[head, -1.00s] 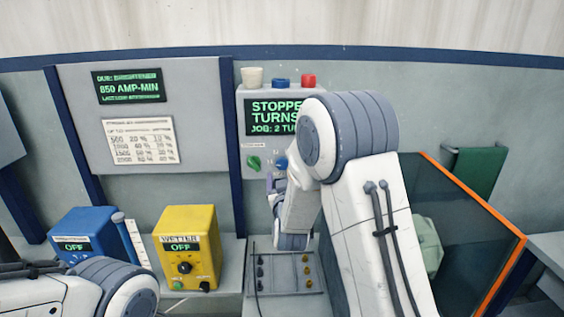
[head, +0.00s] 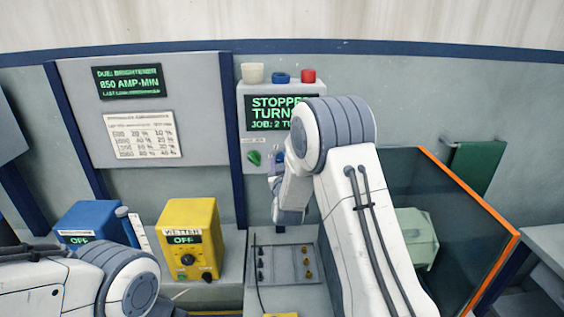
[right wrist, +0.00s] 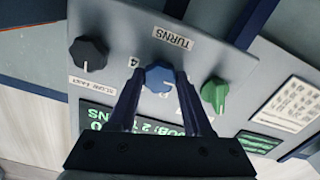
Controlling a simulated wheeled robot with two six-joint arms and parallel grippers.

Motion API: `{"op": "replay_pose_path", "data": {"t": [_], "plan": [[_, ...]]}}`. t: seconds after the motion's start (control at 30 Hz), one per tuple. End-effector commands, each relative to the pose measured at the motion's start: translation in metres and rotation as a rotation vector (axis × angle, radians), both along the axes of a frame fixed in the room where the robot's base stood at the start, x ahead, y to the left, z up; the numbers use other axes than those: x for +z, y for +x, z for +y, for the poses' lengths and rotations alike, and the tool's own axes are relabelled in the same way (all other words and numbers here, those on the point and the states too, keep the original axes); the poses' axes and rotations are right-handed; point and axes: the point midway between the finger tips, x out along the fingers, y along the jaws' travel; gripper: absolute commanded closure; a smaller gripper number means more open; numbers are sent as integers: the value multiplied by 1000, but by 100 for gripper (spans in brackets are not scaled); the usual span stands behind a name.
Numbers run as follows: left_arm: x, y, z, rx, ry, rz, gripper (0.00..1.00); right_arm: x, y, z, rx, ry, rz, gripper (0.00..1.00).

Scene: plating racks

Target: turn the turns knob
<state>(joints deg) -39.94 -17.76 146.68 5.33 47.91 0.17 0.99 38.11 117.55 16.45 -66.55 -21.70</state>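In the head view my right arm hides most of that gripper. The panel's screen (head: 270,113) reads STOPPED, TURNS and JOB: 2, partly covered. My left gripper is out of view; only its arm shows.
A green knob (right wrist: 214,93) and a black knob (right wrist: 89,53) flank the turns knob closely. White, blue and red pieces top the panel. Yellow (head: 188,240) and blue (head: 88,222) boxes stand at left. An orange-edged clear screen (head: 470,200) stands right of my right arm.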

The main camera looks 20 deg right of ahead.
Motion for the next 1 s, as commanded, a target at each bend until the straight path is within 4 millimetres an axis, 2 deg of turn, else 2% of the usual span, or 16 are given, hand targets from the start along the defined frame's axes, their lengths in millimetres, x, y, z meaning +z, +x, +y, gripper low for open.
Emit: {"op": "replay_pose_path", "data": {"t": [0.17,0.37,1.0], "plan": [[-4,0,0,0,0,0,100,-1,0,0,1,14,-4,100],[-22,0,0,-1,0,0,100,-4,0,0,1,86,-27,100],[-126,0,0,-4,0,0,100,-7,-1,0,2,622,-184,100]]}}
